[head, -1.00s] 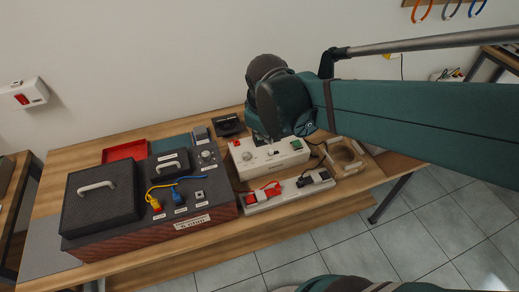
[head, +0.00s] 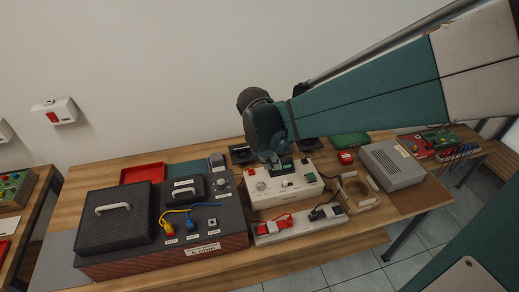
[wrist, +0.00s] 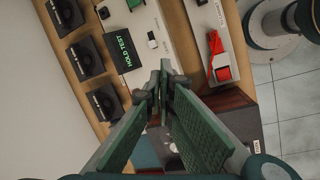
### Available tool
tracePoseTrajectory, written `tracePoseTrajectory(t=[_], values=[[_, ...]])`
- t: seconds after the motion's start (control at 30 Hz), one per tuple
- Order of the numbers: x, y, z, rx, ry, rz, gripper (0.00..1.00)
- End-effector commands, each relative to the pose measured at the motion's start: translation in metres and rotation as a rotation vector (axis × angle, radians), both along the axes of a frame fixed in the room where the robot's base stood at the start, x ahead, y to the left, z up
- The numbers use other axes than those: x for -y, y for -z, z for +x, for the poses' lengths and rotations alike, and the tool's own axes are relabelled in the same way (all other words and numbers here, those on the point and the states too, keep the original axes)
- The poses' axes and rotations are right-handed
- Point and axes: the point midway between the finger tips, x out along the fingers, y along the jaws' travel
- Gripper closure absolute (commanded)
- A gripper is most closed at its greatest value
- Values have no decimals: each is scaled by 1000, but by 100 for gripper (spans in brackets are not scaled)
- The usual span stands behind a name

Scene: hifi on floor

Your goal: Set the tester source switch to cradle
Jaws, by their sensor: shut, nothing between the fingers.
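The tester appears to be the white box (head: 285,190) on the table, with a knob (head: 262,186), a red part and small controls on top. My gripper (wrist: 160,78) is shut and empty, over the tester's edge in the wrist view. In the head view my gripper (head: 275,163) is above the tester's back part; contact cannot be told.
A dark amplifier box (head: 205,240) with yellow and blue cables stands left. A wooden ring cradle (head: 357,192) and a grey box (head: 392,165) stand right. Black units (wrist: 85,58) line the back.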

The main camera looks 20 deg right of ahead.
Motion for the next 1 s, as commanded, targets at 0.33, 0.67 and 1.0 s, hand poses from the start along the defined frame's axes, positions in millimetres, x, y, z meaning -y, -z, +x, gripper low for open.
tracePoseTrajectory(t=[0.33,0.67,1.0], values=[[-4,22,21,-100,-136,-67,100],[-7,46,37,-198,-260,-121,100],[-10,65,45,-267,-344,-155,100]])
